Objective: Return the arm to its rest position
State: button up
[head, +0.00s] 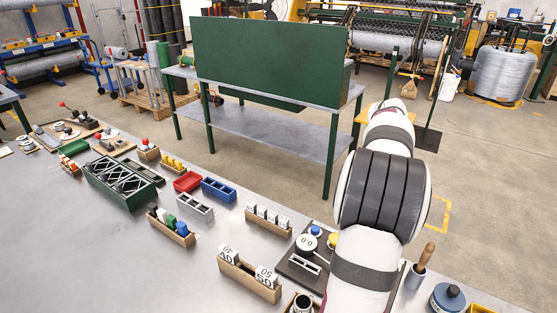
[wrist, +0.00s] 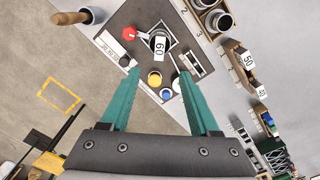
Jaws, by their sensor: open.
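My gripper (wrist: 159,74) shows in the wrist view with its two teal fingers spread apart and nothing between them. It hangs above the bench, over a dark plate (wrist: 195,30) that carries a red knob (wrist: 129,34), a white numbered piece (wrist: 159,45), a yellow button (wrist: 155,80) and a blue button (wrist: 165,94). The fingers look clear of these parts. In the head view, my white and grey arm stands at the right and the gripper itself cannot be seen. The same dark plate (head: 297,268) shows just left of the arm, partly covered by it.
A wooden-handled tool in a cup (head: 415,275) and a blue-grey container (head: 447,298) stand right of the arm. Left are wooden racks with numbered white blocks (head: 265,276), a blue tray (head: 218,190) and a green crate (head: 122,182). A green-backed table (head: 270,60) stands behind the bench.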

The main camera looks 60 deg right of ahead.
jog(key=w+a+r+n, duration=0.1)
jog(key=w+a+r, duration=0.2)
jog(key=w+a, duration=0.95)
jog(key=w+a+n, duration=0.1)
jog(key=w+a, duration=0.1)
jog(key=a, duration=1.5)
jog(key=s+a+f+y, duration=0.1)
jog(key=s+a+f, duration=0.1)
jog(key=s+a, duration=0.3)
jog(key=s+a+f+n, duration=0.1)
jog(key=s+a+f, duration=0.2)
jog(key=a, duration=0.9)
jog(key=shift+s+a+y, duration=0.2)
jog(key=shift+s+y, duration=0.2)
jog(key=shift+s, duration=0.7)
jog(key=shift+c, duration=0.2)
